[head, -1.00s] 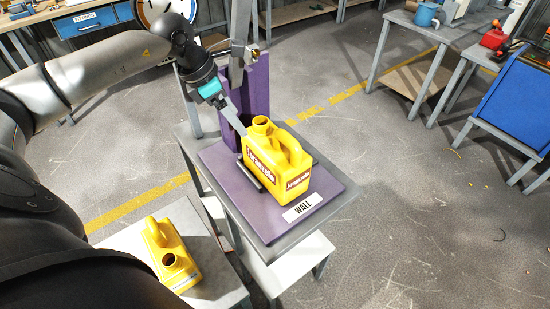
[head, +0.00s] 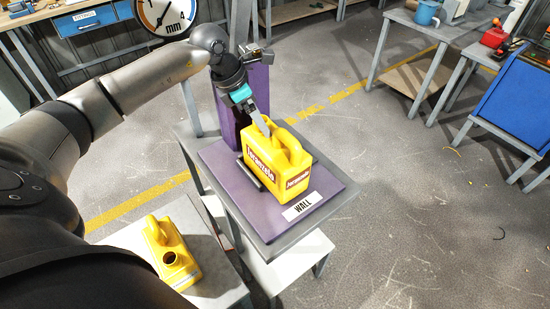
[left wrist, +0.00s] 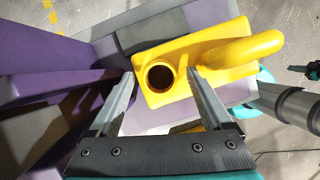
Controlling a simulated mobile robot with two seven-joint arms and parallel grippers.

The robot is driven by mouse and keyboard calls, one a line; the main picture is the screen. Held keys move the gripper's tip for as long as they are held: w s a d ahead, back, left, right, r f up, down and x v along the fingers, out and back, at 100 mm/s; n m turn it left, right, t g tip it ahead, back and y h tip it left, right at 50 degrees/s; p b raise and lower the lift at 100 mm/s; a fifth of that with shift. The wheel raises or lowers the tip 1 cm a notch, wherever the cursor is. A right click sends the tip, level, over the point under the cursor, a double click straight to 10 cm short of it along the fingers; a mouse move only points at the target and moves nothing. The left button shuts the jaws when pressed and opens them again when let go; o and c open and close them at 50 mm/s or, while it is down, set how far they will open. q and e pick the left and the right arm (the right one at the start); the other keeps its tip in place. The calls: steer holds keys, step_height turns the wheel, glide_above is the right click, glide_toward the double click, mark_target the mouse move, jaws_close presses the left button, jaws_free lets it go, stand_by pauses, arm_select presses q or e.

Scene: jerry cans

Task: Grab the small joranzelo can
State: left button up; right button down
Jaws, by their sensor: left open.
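A yellow can (head: 280,168) labelled "Joranzelo" stands upright on a purple stand plate (head: 325,190) marked "WALL". In the left wrist view the can (left wrist: 215,60) shows from above, with its round open spout and looped handle. My left gripper (head: 262,128) is open and points down at the spout end of the can. In the left wrist view its two fingers lie on either side of the spout, with nothing clamped between them. The head view does not show clearly how far down the fingers reach. My right gripper is not seen.
A second yellow can (head: 172,255) stands on a low grey table (head: 215,275) at the lower left; its label is not readable. A purple upright (head: 227,110) rises behind the stand. A blue panel (head: 515,110) and workbench are at the right. Floor between is open.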

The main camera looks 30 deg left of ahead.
arm_select(q)
jaws_close()
stand_by(0.6)
